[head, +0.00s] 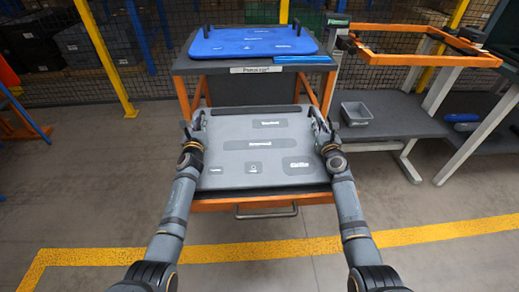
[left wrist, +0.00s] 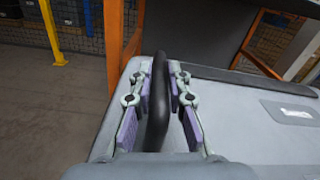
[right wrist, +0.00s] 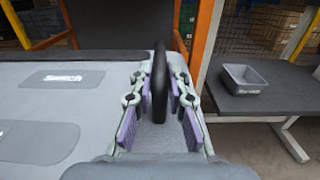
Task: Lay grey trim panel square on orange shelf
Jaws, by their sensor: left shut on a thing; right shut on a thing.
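The grey trim panel (head: 222,128) lies flat above the lower orange shelf (head: 212,204) of the panel cart, its edges looking nearly parallel to the shelf front. Whether it touches the shelf cannot be told. My left gripper (head: 197,124) is shut on the panel's left black handle, which shows between the fingers in the left wrist view (left wrist: 157,115). My right gripper (head: 320,124) is shut on the right black handle, seen in the right wrist view (right wrist: 159,90). The fingers partly hide both handles, and the panel hides most of the shelf.
A blue panel (head: 225,45) with black handles lies on the cart's upper shelf (head: 187,66). At right stand an orange frame (head: 425,61) and a grey bench (head: 400,125) with a grey bin (head: 356,113). A metal bar (head: 266,213) hangs below the shelf front. Floor at left is clear.

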